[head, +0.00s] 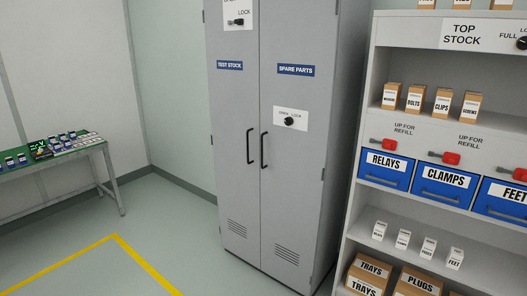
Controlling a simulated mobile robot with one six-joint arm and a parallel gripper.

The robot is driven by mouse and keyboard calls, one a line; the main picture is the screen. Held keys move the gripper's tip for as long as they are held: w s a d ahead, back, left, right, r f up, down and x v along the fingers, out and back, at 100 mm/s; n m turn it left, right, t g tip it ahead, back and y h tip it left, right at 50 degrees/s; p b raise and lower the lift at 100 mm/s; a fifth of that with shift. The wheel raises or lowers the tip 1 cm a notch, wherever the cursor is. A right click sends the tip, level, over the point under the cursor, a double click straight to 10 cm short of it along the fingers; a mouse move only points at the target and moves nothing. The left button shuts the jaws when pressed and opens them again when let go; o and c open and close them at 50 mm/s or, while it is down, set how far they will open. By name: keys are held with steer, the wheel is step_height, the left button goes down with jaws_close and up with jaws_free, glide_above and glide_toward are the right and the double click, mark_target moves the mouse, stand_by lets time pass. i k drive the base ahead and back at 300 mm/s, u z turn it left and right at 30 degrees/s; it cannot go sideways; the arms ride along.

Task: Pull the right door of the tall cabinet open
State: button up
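The tall grey cabinet (230,180) stands in the middle of the head view, with two doors side by side. The right door (293,190) carries a blue "SPARE PARTS" label (296,70) and a white plate with a dark knob marked OPEN and LOCK (290,120). A black vertical handle (264,150) sits near its left edge. The left door (232,110) has a "TEST STOCK" label and its own black handle (250,146). Both doors look shut. Which mark the right knob points to is too small to tell. My gripper is not in view.
A shelf unit (366,130) with blue bins and cartons stands close to the cabinet's right. A green table (70,157) with small devices stands at the left wall. The floor (175,225) before the cabinet is clear, with a yellow line (145,262) at the left.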

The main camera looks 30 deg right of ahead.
mark_target(299, 38)
steer(key=u, duration=0.05)
steer(key=i, duration=1.05)
steer(key=u, duration=0.25)
